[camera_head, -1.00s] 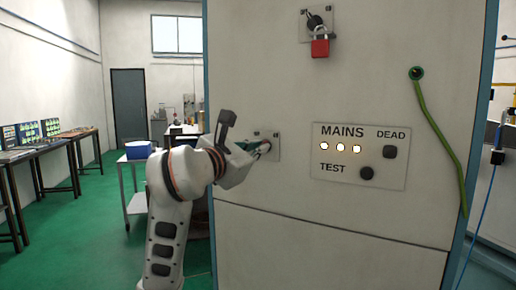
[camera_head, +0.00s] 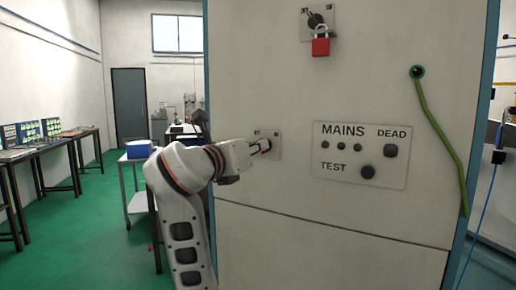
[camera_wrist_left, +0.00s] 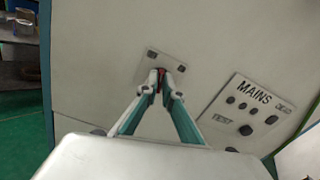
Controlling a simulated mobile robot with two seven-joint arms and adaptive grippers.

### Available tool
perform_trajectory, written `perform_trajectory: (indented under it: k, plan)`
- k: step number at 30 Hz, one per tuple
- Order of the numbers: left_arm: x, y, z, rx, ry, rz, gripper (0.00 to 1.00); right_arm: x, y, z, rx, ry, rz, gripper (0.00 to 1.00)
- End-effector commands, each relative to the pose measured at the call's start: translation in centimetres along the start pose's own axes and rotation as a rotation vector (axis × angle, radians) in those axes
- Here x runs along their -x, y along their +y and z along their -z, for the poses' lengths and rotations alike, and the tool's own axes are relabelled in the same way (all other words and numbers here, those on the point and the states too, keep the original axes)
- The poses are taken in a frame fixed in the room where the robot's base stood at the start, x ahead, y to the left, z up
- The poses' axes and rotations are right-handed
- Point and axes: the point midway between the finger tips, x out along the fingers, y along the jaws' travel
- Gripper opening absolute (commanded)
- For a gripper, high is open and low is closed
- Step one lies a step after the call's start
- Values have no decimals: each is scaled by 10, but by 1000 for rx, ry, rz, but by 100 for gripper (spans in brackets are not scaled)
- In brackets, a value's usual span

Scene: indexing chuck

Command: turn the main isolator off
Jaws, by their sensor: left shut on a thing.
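The main isolator is a light plate (camera_head: 276,141) on the cabinet front, left of the MAINS panel; the plate also shows in the left wrist view (camera_wrist_left: 176,66). My left gripper (camera_head: 266,147) is at this plate. In the left wrist view its two fingers (camera_wrist_left: 161,80) close on the isolator's small red handle (camera_wrist_left: 161,71), which they mostly hide. The handle's exact angle cannot be told. The MAINS panel (camera_head: 360,182) has three small lamps, all dark, plus a DEAD lamp and a TEST button. My right gripper is out of view.
A red padlock (camera_head: 320,47) hangs below a second plate with a dark key-like part, higher on the cabinet (camera_head: 330,245). A green cable (camera_head: 440,135) runs down the cabinet's right side. A trolley with a blue box (camera_head: 139,149) stands left of my arm.

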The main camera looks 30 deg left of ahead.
Motion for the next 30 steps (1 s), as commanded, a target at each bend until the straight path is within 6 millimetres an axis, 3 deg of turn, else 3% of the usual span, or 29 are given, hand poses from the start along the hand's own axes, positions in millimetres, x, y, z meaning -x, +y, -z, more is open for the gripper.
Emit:
perform_trajectory:
  k: [12,30]
  plan:
    - [0,1,-1,248,-3,0,0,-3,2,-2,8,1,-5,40]
    - [0,2,-2,308,-5,-1,0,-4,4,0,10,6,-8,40]
